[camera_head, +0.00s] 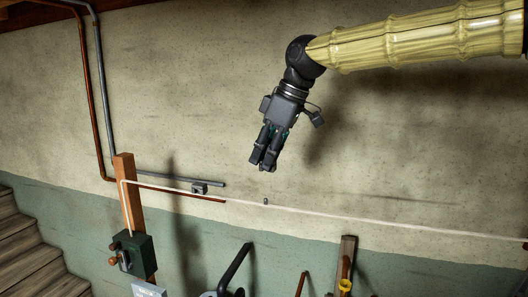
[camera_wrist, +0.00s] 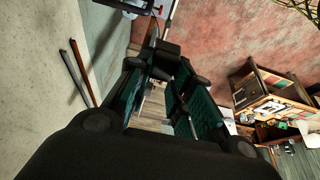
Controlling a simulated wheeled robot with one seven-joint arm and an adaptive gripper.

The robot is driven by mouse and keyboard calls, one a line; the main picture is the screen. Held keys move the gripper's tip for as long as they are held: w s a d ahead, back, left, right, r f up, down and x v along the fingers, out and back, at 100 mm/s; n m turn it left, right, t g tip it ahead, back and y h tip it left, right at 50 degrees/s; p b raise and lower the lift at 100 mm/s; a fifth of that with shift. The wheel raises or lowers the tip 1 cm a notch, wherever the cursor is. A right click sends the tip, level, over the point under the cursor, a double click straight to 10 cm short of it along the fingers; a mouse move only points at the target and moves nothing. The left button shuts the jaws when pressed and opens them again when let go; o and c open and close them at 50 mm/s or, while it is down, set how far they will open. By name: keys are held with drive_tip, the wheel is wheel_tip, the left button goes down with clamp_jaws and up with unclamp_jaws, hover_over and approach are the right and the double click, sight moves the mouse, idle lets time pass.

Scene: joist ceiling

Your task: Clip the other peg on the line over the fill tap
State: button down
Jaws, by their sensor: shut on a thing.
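My gripper (camera_head: 263,164) hangs fingers down in front of the wall, above the pale line (camera_head: 340,215) and apart from it. Its fingers are nearly together; they also show in the wrist view (camera_wrist: 168,58). The peg between them is mostly hidden by the fingertips. The line runs from a wooden post (camera_head: 130,205) at left, sloping down to the right edge. A small grey thing (camera_head: 265,201) shows at the line below my gripper; it is too small to tell what it is. A yellow fitting (camera_head: 345,286) sits low on a wooden upright; I cannot tell whether it is the fill tap.
A dark green box (camera_head: 131,256) with knobs is on the left post. Pipes (camera_head: 90,90) run down and along the wall, with a small grey bracket (camera_head: 199,188). A black bent handle (camera_head: 235,268) rises at the bottom. Wooden stairs (camera_head: 30,250) are at left.

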drive_tip(key=shift+w+a+f, duration=0.1)
drive_tip(key=shift+w+a, duration=0.1)
drive_tip(key=shift+a, duration=0.1)
drive_tip(key=shift+s+d, duration=0.1)
drive_tip(key=shift+s+f, duration=0.1)
drive_tip(key=shift+f, duration=0.25)
wheel_tip(320, 180, down, 2)
drive_tip(key=shift+b, duration=0.65)
drive_tip(key=shift+f+b, duration=0.55)
drive_tip(key=shift+f, duration=0.9)
drive_tip(key=shift+f+b, duration=0.5)
drive_tip(key=shift+f, duration=0.95)
drive_tip(key=c, duration=1.2)
unclamp_jaws()
